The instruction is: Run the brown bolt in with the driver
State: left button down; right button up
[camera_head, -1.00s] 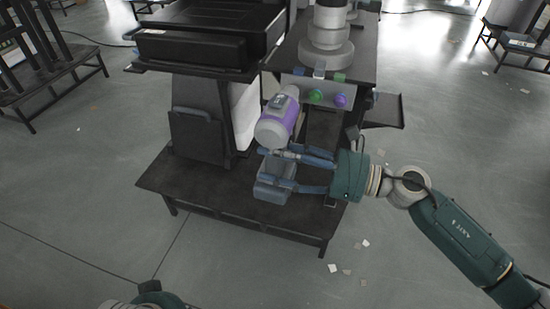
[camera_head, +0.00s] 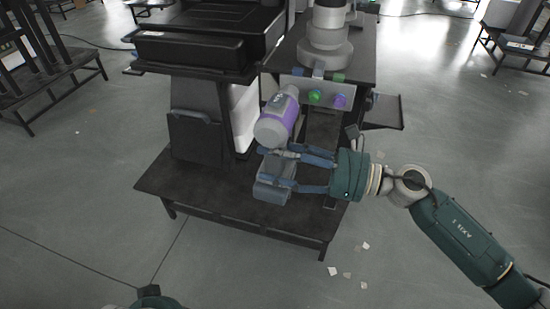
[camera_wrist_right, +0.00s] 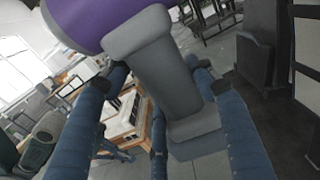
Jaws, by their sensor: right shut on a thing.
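The driver (camera_head: 279,118) has a purple and grey body, a grey handle and a blue-grey base block (camera_head: 272,190). My right gripper (camera_head: 284,168) comes in from the right and is shut around the driver's handle. In the right wrist view the grey handle (camera_wrist_right: 168,85) stands between blue fingers, with the purple body above. The driver's front end points away, toward the grey bolt panel (camera_head: 327,88). A green bolt head (camera_head: 314,96) and a purple one (camera_head: 340,101) show on the panel's face. I cannot make out the brown bolt; the driver covers the panel's left part.
The panel stands on a dark bench beside a grey cylindrical column (camera_head: 327,40). A black tray (camera_head: 190,48) sits at the upper left. A low dark platform (camera_head: 200,190) lies below the driver. Open floor lies left and right, with scattered paper scraps.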

jog(key=shift+w+d+r, duration=0.1)
jog(key=shift+w+r, duration=0.05)
jog(key=shift+r, duration=0.1)
pick_arm(q)
jog(key=shift+r+p, duration=0.75)
pick_arm(e)
jog(key=shift+s+a+f, duration=0.1)
jog(key=shift+s+a, duration=0.2)
jog(key=shift+s, duration=0.5)
jog(key=shift+s+a+r, duration=0.1)
jog(key=shift+s+a, duration=0.15)
jog(key=shift+s, duration=0.6)
jog(key=shift+s+a+f, duration=0.1)
jog(key=shift+s+a, duration=0.2)
jog(key=shift+s, duration=0.5)
